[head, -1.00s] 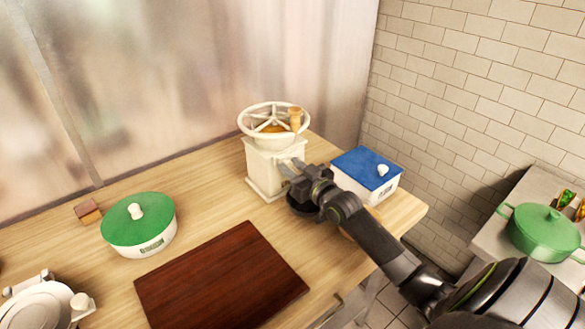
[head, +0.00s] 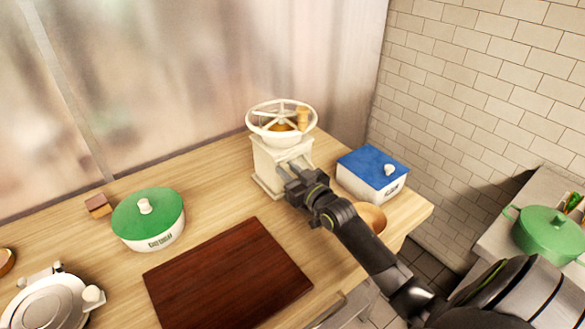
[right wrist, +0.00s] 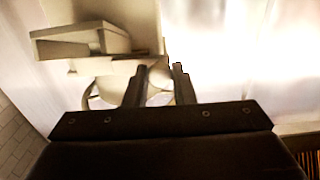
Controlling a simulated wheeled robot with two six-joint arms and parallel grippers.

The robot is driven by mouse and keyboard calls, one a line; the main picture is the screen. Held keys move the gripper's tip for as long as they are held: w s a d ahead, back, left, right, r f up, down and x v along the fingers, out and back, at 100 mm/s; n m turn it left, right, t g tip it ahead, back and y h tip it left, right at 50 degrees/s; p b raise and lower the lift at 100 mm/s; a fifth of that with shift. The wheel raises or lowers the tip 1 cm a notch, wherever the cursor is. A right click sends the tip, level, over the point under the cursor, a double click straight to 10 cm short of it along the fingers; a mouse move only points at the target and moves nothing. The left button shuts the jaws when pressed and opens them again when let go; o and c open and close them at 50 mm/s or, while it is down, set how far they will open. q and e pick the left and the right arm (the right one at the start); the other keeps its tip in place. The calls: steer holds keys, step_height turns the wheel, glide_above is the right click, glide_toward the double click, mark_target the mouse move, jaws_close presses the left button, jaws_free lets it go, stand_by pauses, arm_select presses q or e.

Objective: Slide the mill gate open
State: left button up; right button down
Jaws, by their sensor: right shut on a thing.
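The cream mill (head: 270,162) stands upright at the back right of the wooden counter, with a spoked wheel (head: 281,117) and a wooden crank knob (head: 303,117) on top. My right gripper (head: 290,172) is at the front of the mill's body, below the wheel. It is shut on a small part there, which I take to be the mill gate; the fingers mostly hide it. In the right wrist view the two fingers (right wrist: 160,70) are close together against the pale mill (right wrist: 90,45). How far the gate stands open cannot be told. My left gripper is not in view.
A white box with a blue lid (head: 371,168) stands just right of the mill. A wooden bowl (head: 371,217) sits partly behind my right arm. A dark board (head: 228,278) and a green-lidded pot (head: 148,218) lie to the left. The wall rises behind.

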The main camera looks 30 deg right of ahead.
steer(key=shift+f, duration=0.15)
steer(key=c, duration=1.5)
jaws_free()
steer(key=shift+a, duration=0.1)
steer(key=o, duration=0.3)
steer(key=shift+a, duration=0.25)
steer(key=shift+s+d, duration=0.1)
steer(key=shift+d, duration=0.05)
steer(key=s+d+p, duration=0.1)
steer(key=s+p, duration=0.4)
steer(key=s, duration=1.2)
steer(key=shift+s+d, duration=0.1)
